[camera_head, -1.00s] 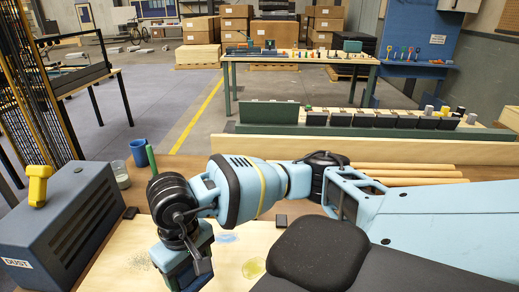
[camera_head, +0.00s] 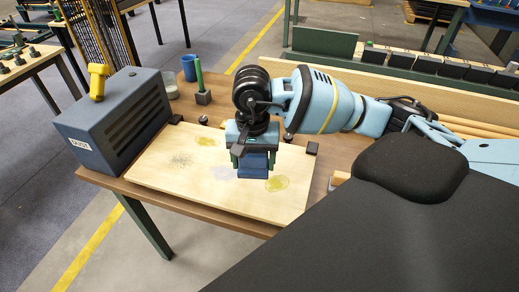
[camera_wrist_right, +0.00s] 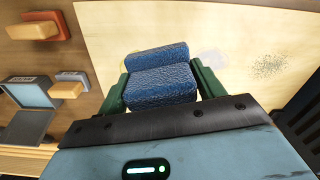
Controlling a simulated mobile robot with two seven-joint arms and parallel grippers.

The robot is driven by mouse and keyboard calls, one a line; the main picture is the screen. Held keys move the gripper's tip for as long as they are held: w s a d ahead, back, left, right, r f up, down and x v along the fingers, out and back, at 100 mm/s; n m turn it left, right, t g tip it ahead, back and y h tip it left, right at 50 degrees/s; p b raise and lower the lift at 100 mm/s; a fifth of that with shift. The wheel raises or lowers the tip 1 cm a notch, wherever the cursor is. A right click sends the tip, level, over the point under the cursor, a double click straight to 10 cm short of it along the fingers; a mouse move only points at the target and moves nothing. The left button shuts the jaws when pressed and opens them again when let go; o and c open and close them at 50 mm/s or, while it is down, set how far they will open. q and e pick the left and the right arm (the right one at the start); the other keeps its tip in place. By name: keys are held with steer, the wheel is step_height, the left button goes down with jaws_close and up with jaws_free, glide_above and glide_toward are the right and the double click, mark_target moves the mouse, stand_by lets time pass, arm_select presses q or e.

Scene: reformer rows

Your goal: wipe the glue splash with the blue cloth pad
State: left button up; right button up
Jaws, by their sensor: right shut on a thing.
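The blue cloth pad (camera_head: 255,165) is between the fingers of my right gripper (camera_head: 254,155), which is shut on it. The wrist view shows the pad (camera_wrist_right: 160,82) as a folded, textured blue block between green fingers. It is over the pale board; whether it touches is unclear. The board carries several marks: a yellow splash (camera_head: 277,183) right of and nearer than the pad, another yellow splash (camera_head: 205,141) to the left, a faint bluish patch (camera_head: 222,173) beside the pad, and grey specks (camera_head: 180,160). Which one is glue is not certain. My left gripper is out of view.
A dark blue box (camera_head: 118,120) with a yellow handled item (camera_head: 98,80) on it stands left of the board (camera_head: 160,185). A blue cup (camera_head: 188,68), a glass (camera_head: 170,85) and a green upright rod (camera_head: 199,75) stand behind. Dark corner blocks edge the board.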

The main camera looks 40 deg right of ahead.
steer(key=d+m, duration=0.1)
steer(key=w+d+m, duration=0.1)
steer(key=d+m, duration=0.1)
steer(key=shift+w+d+f+m, duration=0.15)
steer(key=shift+w+d+m, duration=0.1)
steer(key=shift+m, duration=0.15)
steer(key=shift+f, duration=0.1)
